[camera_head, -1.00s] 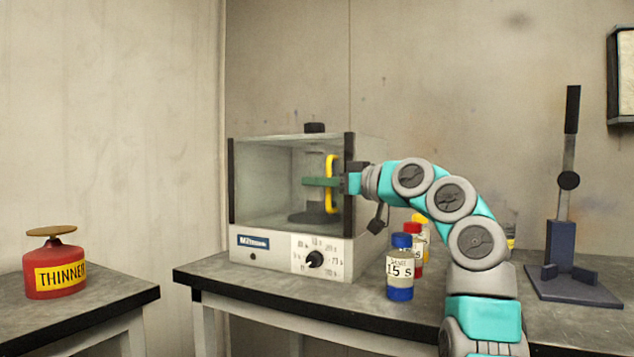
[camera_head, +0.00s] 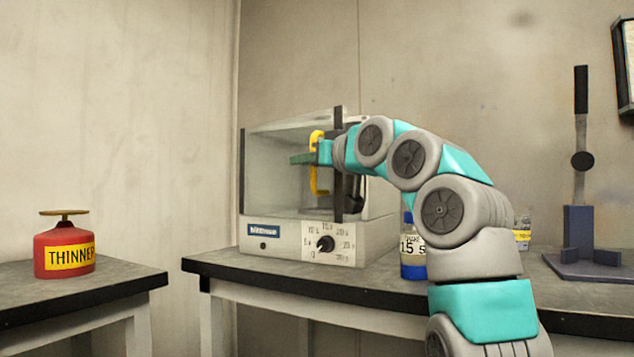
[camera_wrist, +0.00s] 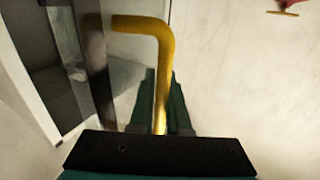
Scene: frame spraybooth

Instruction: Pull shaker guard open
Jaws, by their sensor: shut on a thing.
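The shaker (camera_head: 290,243) is a white box with a dial on the left part of the bench. Its clear shaker guard (camera_head: 275,170) has dark side posts and a yellow handle (camera_head: 315,182). The guard's right post (camera_head: 338,125) stands out from the box, so the guard looks partly swung open from its left side. My gripper (camera_head: 303,158) has its green fingers shut on the handle. In the wrist view the yellow handle (camera_wrist: 150,24) runs down between the gripper's fingers (camera_wrist: 163,88), beside the dark guard post (camera_wrist: 98,75). The handle's lower end is hidden there.
A blue-capped bottle (camera_head: 412,268) stands on the bench (camera_head: 300,283) right of the shaker, partly behind my arm. A dark press stand (camera_head: 580,235) is at the right. A red thinner can (camera_head: 64,255) sits on the left table. Space before the guard is clear.

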